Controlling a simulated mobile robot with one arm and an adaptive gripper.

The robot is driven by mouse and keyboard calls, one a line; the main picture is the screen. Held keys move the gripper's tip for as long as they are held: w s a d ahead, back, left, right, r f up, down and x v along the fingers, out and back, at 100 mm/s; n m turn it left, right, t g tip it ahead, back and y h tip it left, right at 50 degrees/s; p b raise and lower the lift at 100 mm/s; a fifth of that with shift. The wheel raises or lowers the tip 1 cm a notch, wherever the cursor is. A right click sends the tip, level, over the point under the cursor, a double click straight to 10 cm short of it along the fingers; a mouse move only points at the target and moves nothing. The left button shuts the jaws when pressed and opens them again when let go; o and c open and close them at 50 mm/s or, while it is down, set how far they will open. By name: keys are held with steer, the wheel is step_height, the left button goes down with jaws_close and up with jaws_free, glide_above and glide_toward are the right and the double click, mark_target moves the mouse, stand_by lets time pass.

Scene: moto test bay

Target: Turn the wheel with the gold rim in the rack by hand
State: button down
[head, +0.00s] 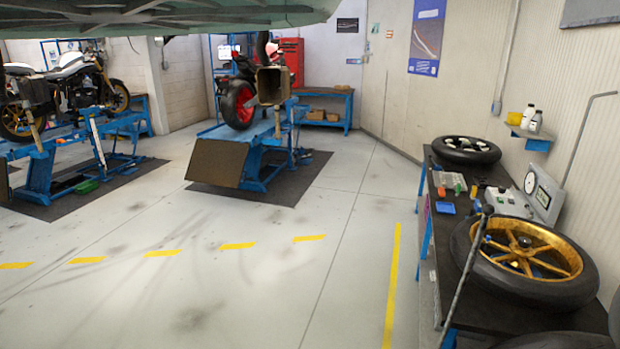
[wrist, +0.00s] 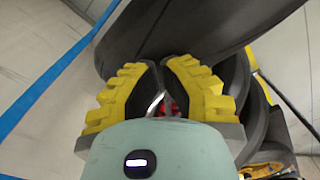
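The gold-rimmed wheel (head: 535,262) lies flat on the dark workbench at the right in the head view, its black tyre around gold spokes. In the wrist view, my gripper (wrist: 162,62) has yellow ribbed fingers with dark inner faces. The fingertips come together just below a large dark tyre (wrist: 190,28); I cannot tell whether they touch it. No object shows held between them. Part of a gold rim (wrist: 262,170) shows at the lower right, beside more dark tyres. Which tyre belongs to which rim is hidden. The gripper is not visible in the head view.
The workbench (head: 475,330) also carries a black wheel (head: 466,150), small tools and a gauge box (head: 543,192). A blue bar (wrist: 50,78) runs along the left in the wrist view. Motorcycle lifts (head: 240,165) stand farther back. The floor left of the bench is clear.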

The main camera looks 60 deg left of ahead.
steer(key=shift+a+f+b, duration=0.1)
steer(key=shift+f+b, duration=0.3)
steer(key=shift+b, duration=0.05)
stand_by(0.6)
steer(key=shift+a, duration=0.1)
